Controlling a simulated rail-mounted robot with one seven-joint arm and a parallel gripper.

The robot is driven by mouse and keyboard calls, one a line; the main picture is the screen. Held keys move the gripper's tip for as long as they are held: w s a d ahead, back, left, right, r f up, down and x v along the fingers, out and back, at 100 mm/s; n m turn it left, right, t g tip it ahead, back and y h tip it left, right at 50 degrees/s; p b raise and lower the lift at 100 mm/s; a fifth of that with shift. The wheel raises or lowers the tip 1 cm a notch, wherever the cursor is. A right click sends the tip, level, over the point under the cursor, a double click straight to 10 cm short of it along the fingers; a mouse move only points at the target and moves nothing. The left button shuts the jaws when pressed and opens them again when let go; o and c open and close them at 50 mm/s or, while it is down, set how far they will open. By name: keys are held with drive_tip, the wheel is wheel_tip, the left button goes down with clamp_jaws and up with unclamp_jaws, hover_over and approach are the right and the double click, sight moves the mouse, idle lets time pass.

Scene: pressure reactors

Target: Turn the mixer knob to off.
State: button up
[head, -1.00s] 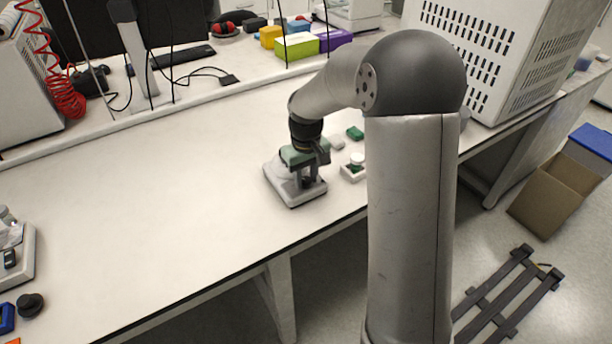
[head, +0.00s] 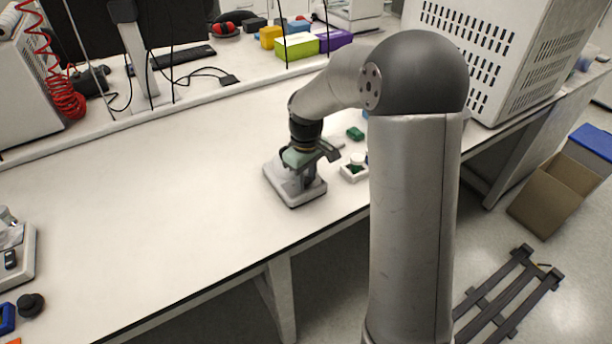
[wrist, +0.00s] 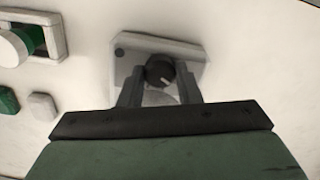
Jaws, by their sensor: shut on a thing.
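The mixer (head: 300,190) is a small white device with a pale body on the bench, under my gripper (head: 304,165) in the head view. In the wrist view, its base (wrist: 190,50) shows beyond the fingers. The mixer knob (wrist: 159,70) is black and round with a light pointer mark. My gripper (wrist: 160,88) has one finger on each side of the knob and is shut on it. The lower part of the knob and the fingertip contacts are partly hidden.
A white box with a green and white part (head: 353,168) stands right of the mixer. A green block (head: 355,133) lies behind it. A large white perforated cabinet (head: 500,60) stands at the right.

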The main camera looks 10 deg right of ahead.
sight(306, 180)
drive_tip(key=o, duration=0.7)
wheel_tip(306, 180, up, 18)
drive_tip(key=shift+f+b, duration=0.25)
drive_tip(key=shift+b, duration=0.05)
drive_tip(key=s+f+m, duration=0.2)
drive_tip(key=s+f, duration=0.1)
drive_tip(key=s, duration=0.6)
drive_tip(key=s+f+m, duration=0.2)
drive_tip(key=s+f, duration=0.2)
drive_tip(key=s, duration=0.5)
drive_tip(key=s+f+m, duration=0.2)
drive_tip(key=s+f, duration=0.2)
drive_tip(key=s, duration=0.5)
drive_tip(key=shift+s+a, duration=0.15)
drive_tip(key=shift+a, duration=0.2)
